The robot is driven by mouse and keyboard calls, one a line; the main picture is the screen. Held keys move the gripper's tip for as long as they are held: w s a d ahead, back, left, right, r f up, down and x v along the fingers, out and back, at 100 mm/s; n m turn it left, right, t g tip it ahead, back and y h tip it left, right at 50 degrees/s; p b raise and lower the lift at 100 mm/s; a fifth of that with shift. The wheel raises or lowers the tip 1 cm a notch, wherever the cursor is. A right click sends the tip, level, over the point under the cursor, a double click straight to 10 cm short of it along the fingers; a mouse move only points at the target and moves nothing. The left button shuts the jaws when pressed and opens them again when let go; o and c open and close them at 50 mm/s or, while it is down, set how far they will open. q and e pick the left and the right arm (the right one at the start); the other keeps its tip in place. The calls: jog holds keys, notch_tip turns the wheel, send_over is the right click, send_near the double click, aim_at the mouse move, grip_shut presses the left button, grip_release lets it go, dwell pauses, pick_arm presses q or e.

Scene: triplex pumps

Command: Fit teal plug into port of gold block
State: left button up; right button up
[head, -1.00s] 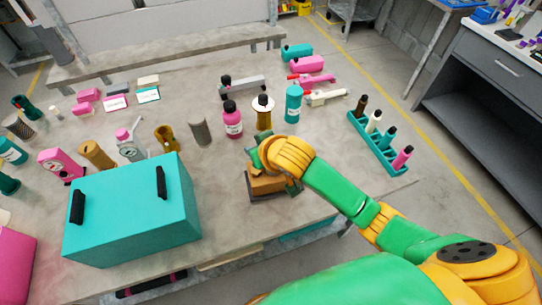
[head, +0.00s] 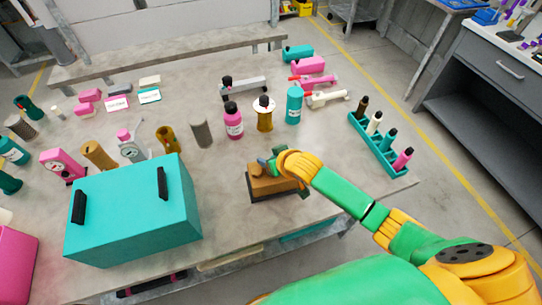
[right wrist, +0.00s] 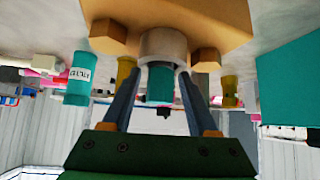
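The gold block (head: 272,184) sits on a dark base near the table's front edge. In the right wrist view its underside-facing face (right wrist: 185,14) fills the top, with a pale round port collar (right wrist: 163,45) between two hex bolts. The teal plug (right wrist: 160,86) is between the fingertips of my right gripper (right wrist: 160,75), which look closed on it. The plug's upper end meets the collar in the picture; how deep it sits is hidden. In the head view the right gripper (head: 275,163) is at the block's upper side. My left gripper is not in view.
A large teal box (head: 130,215) with black handles stands left of the block. A pink bottle (head: 233,122), a gold bottle (head: 265,118) and a teal bottle (head: 294,105) stand behind it. A teal rack (head: 375,146) is at the right.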

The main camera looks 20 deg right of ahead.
jog(key=shift+s+r, duration=0.25)
jog(key=shift+r, duration=0.15)
jog(key=p+v, duration=0.1)
jog(key=v, duration=1)
jog(key=shift+p, duration=0.3)
